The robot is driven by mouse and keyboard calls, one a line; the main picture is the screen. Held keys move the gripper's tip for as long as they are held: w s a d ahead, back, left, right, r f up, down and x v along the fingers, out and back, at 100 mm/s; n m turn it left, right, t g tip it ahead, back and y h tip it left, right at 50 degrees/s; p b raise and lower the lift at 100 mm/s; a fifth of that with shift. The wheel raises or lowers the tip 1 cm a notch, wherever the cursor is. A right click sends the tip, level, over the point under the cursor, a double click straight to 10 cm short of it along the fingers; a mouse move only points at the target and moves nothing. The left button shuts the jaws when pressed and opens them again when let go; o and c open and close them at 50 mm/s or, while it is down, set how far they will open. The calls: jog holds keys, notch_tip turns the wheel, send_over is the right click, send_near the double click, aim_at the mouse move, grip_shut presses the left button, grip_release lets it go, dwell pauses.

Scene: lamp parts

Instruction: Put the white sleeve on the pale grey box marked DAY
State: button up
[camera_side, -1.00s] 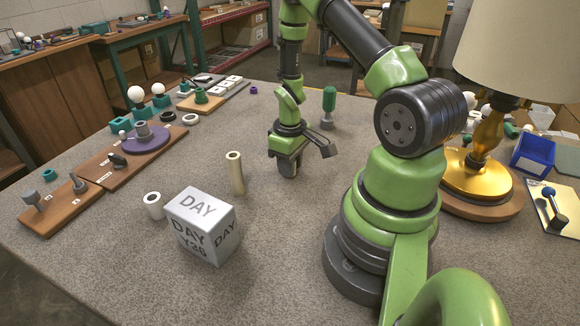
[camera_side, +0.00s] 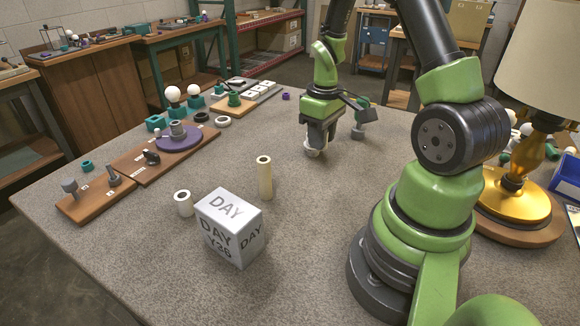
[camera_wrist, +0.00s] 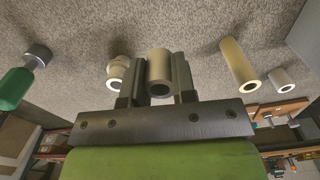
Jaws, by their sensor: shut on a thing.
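The pale grey box marked DAY (camera_side: 230,228) stands on the table, lettered on its top and sides. My gripper (camera_side: 316,143) is behind it and to the right, well apart from it. In the wrist view the jaws (camera_wrist: 159,80) are shut on a pale hollow sleeve (camera_wrist: 159,66), held with its open end towards the camera. A small pale part shows low at the jaws in the side view (camera_side: 313,152). A short white ring-like tube (camera_side: 184,204) and a tall cream tube (camera_side: 264,178) stand close to the box.
A pale flanged part (camera_wrist: 117,70) shows beside the jaws in the wrist view. A green-handled tool (camera_side: 362,117) stands behind my gripper. Wooden boards with pegs (camera_side: 135,160) lie at left; a gold lamp (camera_side: 515,185) stands at right. The table between gripper and box is mostly clear.

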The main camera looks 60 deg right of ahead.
jog(key=w+a+r+n, duration=0.3)
jog(key=a+r+n, duration=0.2)
jog(key=a, duration=0.7)
jog(key=w+a+r+n, duration=0.3)
jog(key=a+r+n, duration=0.2)
jog(key=a, duration=0.7)
send_over(227, 208)
jog(key=shift+n, duration=0.3)
notch_tip(227, 208, down, 5)
jog(key=shift+r, duration=0.15)
jog(key=shift+f, duration=2.4)
jog(key=shift+f, duration=0.1)
jog(key=o, duration=0.9)
